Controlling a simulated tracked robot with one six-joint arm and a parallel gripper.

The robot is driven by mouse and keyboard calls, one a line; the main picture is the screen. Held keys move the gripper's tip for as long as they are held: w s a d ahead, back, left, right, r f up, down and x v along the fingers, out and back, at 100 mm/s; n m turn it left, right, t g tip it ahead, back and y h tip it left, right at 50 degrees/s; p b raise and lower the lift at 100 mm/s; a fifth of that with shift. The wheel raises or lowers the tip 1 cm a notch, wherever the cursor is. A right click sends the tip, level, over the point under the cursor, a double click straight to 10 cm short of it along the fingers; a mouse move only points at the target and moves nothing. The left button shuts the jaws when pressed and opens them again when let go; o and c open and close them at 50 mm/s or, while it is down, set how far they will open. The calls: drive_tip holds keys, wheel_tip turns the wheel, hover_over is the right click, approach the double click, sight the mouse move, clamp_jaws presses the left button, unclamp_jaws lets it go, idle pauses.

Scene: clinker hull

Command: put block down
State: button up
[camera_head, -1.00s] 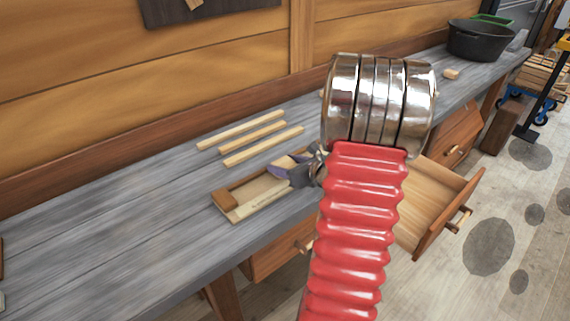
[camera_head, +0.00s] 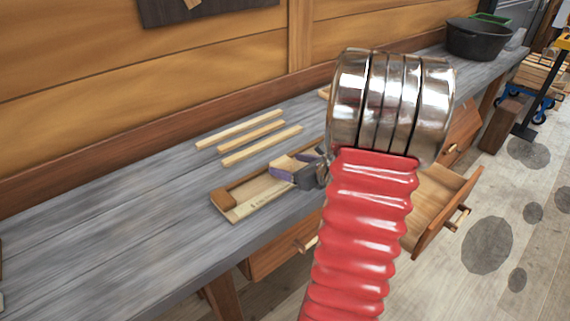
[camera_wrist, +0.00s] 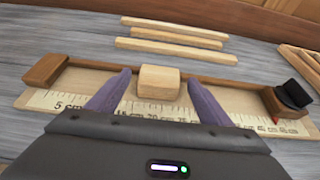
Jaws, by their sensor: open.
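A pale wooden block (camera_wrist: 159,82) rests on a measuring board (camera_wrist: 215,93) in the wrist view, against or close to the board's back rail; I cannot tell whether it touches. My gripper (camera_wrist: 160,88) is open, with one purple finger on each side of the block and gaps showing between. In the head view my gripper (camera_head: 296,168) is low over the measuring board (camera_head: 236,208), and my arm hides the board's right end. The board has a printed centimetre scale along its front edge and a brown stop at its left end.
Several thin wooden strips (camera_head: 250,137) lie behind the board on the grey bench (camera_head: 120,230). A dark block-like piece (camera_wrist: 294,93) stands at the board's right end. An open drawer (camera_head: 437,205) juts out below the bench. A black tub (camera_head: 478,40) stands far right.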

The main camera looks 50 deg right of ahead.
drive_tip(key=v, duration=0.8)
drive_tip(key=shift+s, duration=0.25)
idle(0.4)
drive_tip(key=w+a+r+n+g+y, duration=0.25)
drive_tip(key=a+n, duration=0.55)
drive_tip(key=a, duration=0.5)
drive_tip(key=w+a+r+n+g+y, duration=0.1)
drive_tip(key=w+a+n+g+y, duration=0.2)
drive_tip(key=a+n, duration=0.7)
drive_tip(key=s+a+r+n+g+h, duration=0.1)
drive_tip(key=s+a+r+n+h, duration=0.1)
drive_tip(key=s+a+n, duration=0.3)
drive_tip(key=s+a+r+n+g+h, duration=0.1)
drive_tip(key=s+a+r+n+h, duration=0.1)
drive_tip(key=s+a+n, duration=0.4)
drive_tip(key=a+r+n, duration=0.1)
drive_tip(key=a+n, duration=0.3)
drive_tip(key=n, duration=0.4)
drive_tip(key=shift+s, duration=0.1)
drive_tip(key=shift+c, duration=0.6)
